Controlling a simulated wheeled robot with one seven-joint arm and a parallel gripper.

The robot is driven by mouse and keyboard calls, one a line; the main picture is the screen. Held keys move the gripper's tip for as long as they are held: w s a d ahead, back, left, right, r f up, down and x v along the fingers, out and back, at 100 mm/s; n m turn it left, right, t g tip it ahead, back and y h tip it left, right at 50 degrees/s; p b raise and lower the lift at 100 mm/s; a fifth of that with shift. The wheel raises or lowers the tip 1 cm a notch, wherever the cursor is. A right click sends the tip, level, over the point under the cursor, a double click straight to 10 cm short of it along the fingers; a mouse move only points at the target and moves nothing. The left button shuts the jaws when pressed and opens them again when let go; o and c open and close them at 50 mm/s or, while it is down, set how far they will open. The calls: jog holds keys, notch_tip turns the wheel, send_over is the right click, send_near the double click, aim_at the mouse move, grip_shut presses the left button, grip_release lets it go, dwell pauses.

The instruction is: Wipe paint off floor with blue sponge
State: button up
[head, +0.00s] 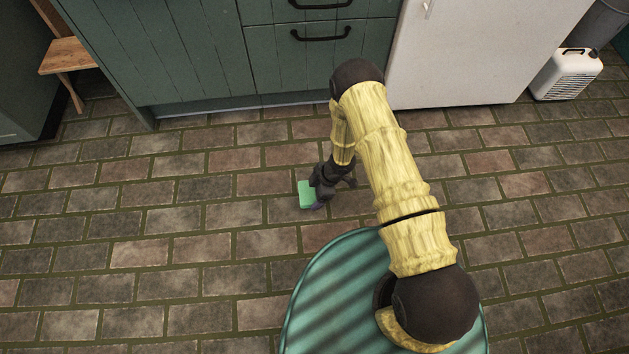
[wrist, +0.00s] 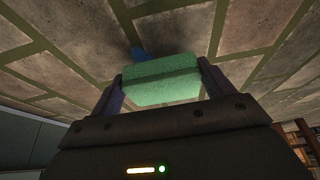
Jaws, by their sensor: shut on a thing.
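My gripper (head: 317,197) is low over the brick floor (head: 210,248), near the middle of the head view. It is shut on a sponge (head: 305,194) that looks green rather than blue. In the wrist view the green sponge (wrist: 160,82) sits between the two fingers of my gripper (wrist: 160,72). A small blue patch (wrist: 138,52) shows just beyond the sponge's edge in the wrist view. It looks like paint on the floor, partly hidden by the sponge. The head view does not show this patch. I cannot tell whether the sponge touches the floor.
Green cabinets (head: 190,60) and a white appliance (head: 470,50) line the back. A white canister (head: 565,74) stands at the far right, and a wooden stool (head: 68,55) at the far left. The floor left of my gripper is clear.

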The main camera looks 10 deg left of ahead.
jog(key=shift+r+p, duration=1.85)
jog(key=shift+r, duration=0.55)
jog(key=shift+a, duration=0.1)
jog(key=w+d+r+m+t+p, duration=0.25)
jog(key=w+d+r+m, duration=0.2)
jog(key=r, duration=0.55)
jog(key=w+d+r+m+t+p, duration=0.1)
jog(key=w+d+r+m+p, duration=0.35)
jog(key=r, duration=0.45)
jog(key=d+r+m+t+h+p, duration=0.1)
jog(key=d+r+m+h+p, duration=0.1)
jog(key=d+r+m, duration=0.4)
jog(key=d+r+m+t+h+p, duration=0.1)
jog(key=d+r+m+p, duration=0.3)
jog(key=r, duration=1.1)
jog(key=d+m+h, duration=0.1)
jog(key=d, duration=0.2)
jog(key=shift+w+r+m, duration=0.2)
jog(key=shift+w+m, duration=0.05)
jog(key=shift+m, duration=0.15)
